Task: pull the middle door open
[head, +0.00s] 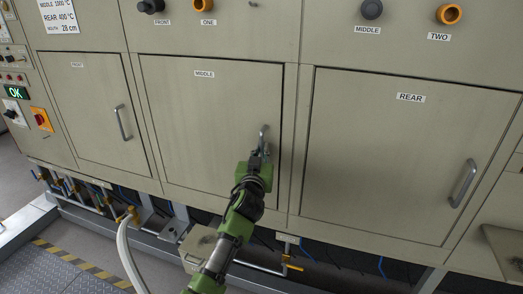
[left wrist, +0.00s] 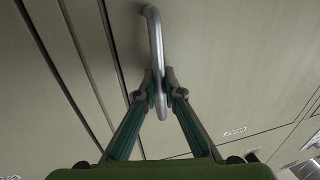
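The middle door (head: 205,125) is a beige panel labelled MIDDLE, in the centre of the head view. It looks closed, with a dark gap line around its edge. Its metal handle (head: 264,131) is a vertical bar near the right edge. My left gripper (head: 261,153) reaches up from below to this handle. In the left wrist view the two fingers (left wrist: 161,80) close in from both sides on the curved handle bar (left wrist: 154,32), which passes between the fingertips. The lower end of the handle shows between the fingers. My right gripper is in neither view.
The front door (head: 90,110) is at left and the rear door (head: 400,150) at right, both closed with handles. Knobs (head: 371,9) sit above. Pipes and valves (head: 130,213) run below the doors. A metal step plate (head: 65,272) lies at lower left.

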